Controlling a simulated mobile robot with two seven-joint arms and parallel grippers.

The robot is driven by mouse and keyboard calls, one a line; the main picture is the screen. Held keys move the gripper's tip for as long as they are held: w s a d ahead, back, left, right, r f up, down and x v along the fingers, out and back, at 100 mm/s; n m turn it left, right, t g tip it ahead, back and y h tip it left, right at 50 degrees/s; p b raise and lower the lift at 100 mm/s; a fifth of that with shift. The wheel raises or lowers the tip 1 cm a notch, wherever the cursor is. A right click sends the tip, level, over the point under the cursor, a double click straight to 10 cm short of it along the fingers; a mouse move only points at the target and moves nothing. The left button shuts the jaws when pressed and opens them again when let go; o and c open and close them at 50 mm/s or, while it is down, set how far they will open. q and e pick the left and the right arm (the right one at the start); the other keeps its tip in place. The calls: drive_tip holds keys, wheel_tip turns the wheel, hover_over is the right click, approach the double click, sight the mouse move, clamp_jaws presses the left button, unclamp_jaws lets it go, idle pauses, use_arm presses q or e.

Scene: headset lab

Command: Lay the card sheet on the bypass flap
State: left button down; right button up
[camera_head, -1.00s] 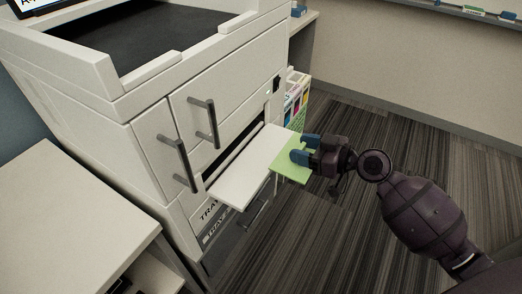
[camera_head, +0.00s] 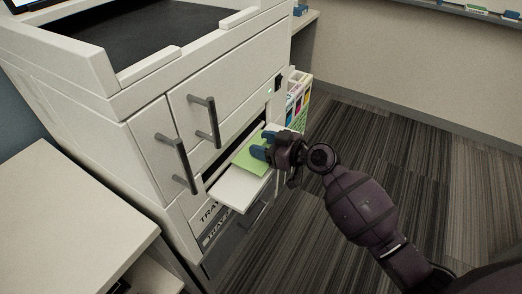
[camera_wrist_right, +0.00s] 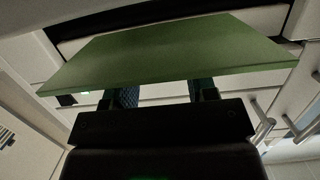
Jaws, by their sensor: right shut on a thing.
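The card sheet (camera_head: 247,163) is a light green rectangle, held by my right gripper (camera_head: 262,147) over the white bypass flap (camera_head: 234,191). The flap is folded down from the printer's front, below a dark slot. The near part of the flap is bare. I cannot tell whether the sheet touches the flap. In the right wrist view the sheet (camera_wrist_right: 175,55) spans the picture just past the fingers of the right gripper (camera_wrist_right: 165,92), which are shut on its edge. My left gripper is not in view.
The printer (camera_head: 105,95) has dark bar handles (camera_head: 203,122) on its front, close above the flap. A rack with coloured labels (camera_head: 299,97) stands at its right side. A white table (camera_head: 70,220) is at the lower left. The floor at right is clear.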

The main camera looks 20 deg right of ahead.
wheel_tip(320, 180, down, 2)
drive_tip(key=shift+f, duration=0.2)
drive_tip(key=shift+w+f, duration=0.1)
drive_tip(key=shift+f, duration=0.1)
drive_tip(key=shift+w+a, duration=0.1)
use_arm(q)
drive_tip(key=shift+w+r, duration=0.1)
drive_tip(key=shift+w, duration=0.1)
use_arm(e)
drive_tip(key=shift+r, duration=0.1)
drive_tip(key=shift+f+b, duration=0.45)
drive_tip(key=shift+b, duration=0.05)
drive_tip(key=o, duration=0.9)
drive_tip(key=shift+r, duration=0.15)
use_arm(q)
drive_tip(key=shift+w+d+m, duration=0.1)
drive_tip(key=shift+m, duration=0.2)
